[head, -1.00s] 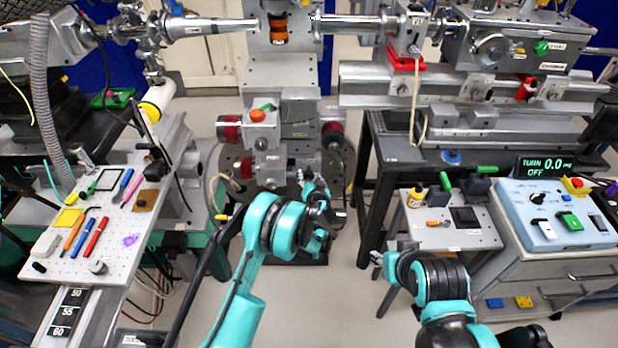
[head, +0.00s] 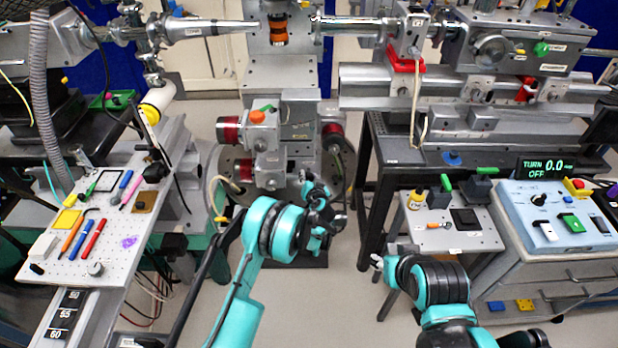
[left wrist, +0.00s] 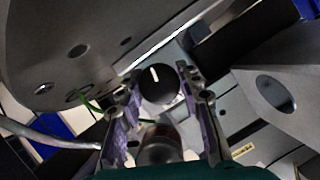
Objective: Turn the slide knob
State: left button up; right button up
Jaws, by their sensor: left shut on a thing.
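The slide knob (left wrist: 158,88) is round and black with a white mark on its face, seen in the left wrist view. My left gripper (left wrist: 160,80) has its two purple-padded fingers on either side of the knob and is shut on it. In the head view my left gripper (head: 308,182) is at the front right of the stage stack (head: 284,135), and I cannot make out the knob there. My right gripper (head: 377,262) hangs low, apart from the stack, over the floor. Whether its fingers are open or shut is unclear.
A pegboard (head: 60,252) with pens and small tools is at the left. A small grey table (head: 430,237) and a light blue control box (head: 545,235) stand at the right. A display (head: 545,167) reads TURN 0.0 and OFF. Open floor lies between my arms.

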pick_arm(q)
jog(key=m+y, duration=0.2)
jog(key=m, duration=0.1)
jog(key=shift+d+t, duration=0.1)
jog(key=shift+t, duration=0.2)
jog(key=m+t+y, duration=0.1)
jog(key=m, duration=0.2)
jog(key=shift+f+m, duration=0.1)
jog(key=shift+m, duration=0.2)
jog(key=shift+y, duration=0.3)
jog(key=o, duration=1.2)
jog(key=shift+c, duration=0.2)
